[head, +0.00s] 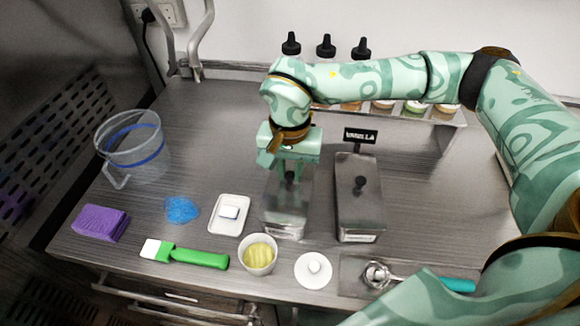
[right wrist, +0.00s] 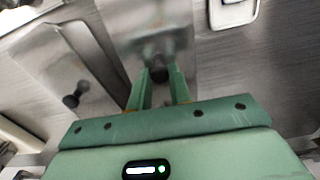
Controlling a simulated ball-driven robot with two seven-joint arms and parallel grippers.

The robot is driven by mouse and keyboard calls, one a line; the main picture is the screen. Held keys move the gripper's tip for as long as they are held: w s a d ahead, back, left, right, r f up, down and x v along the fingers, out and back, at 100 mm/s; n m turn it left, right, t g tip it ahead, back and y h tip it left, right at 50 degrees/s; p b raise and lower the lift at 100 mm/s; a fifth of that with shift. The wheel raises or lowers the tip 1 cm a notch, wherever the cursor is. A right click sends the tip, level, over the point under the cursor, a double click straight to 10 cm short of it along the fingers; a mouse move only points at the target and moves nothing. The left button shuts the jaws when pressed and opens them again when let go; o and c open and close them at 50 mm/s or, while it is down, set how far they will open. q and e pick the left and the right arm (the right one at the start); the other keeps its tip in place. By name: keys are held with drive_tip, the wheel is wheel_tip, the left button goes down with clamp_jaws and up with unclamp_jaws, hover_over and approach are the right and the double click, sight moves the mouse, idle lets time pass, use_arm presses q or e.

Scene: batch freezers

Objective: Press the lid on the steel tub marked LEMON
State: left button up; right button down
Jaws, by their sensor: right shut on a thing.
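Two steel tubs stand side by side in the head view. My right gripper (head: 289,180) is over the left tub (head: 284,218), shut on the dark knob of its steel lid (head: 300,192). In the right wrist view the knob (right wrist: 160,74) is between the fingers. The lid lies at or just over the tub's top; I cannot tell whether it is fully seated. The right tub (head: 360,215) has its own lid with a dark knob (head: 360,183). A black sign (head: 360,135) behind it seems to read VANILLA. No LEMON sign is readable. My left gripper is not in view.
In front are a white cup with yellow content (head: 258,254), a white round lid (head: 313,270), a scoop (head: 376,274) and a green spatula (head: 198,258). A white dish (head: 229,214), blue cloth (head: 182,209), purple sponge (head: 100,223) and clear jug (head: 133,150) stand left.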

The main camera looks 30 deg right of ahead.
idle(0.6)
drive_tip(key=c, duration=0.7)
unclamp_jaws()
drive_tip(key=shift+r+p, duration=3.3)
drive_tip(key=shift+r, duration=0.2)
clamp_jaws()
